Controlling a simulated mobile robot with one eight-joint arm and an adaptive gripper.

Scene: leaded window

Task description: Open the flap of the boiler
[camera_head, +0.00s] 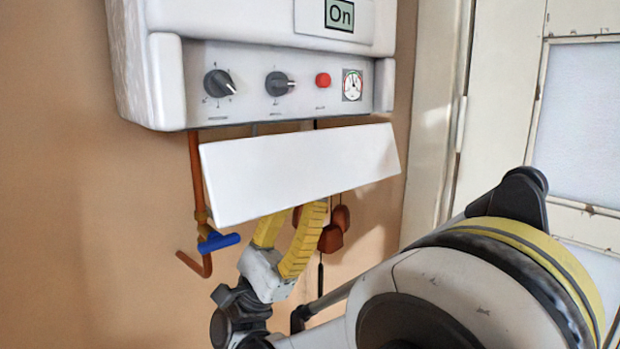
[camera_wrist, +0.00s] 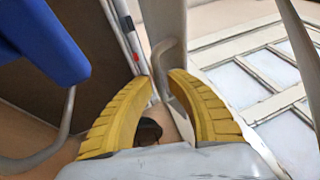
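The boiler (camera_head: 172,85) hangs on the wall in the head view, with its control panel exposed. Its flap (camera_head: 300,170) is a white panel, swung down below the controls and tilted. My gripper (camera_head: 292,212) comes up from below, its yellow fingers partly hidden behind the flap.
A copper pipe (camera_head: 197,175) with a blue valve handle (camera_head: 218,242) stands left of the gripper; the blue handle also shows large in the wrist view (camera_wrist: 45,45). Reddish-brown parts (camera_head: 332,236) hang to its right. A glazed door (camera_head: 575,110) is at the right.

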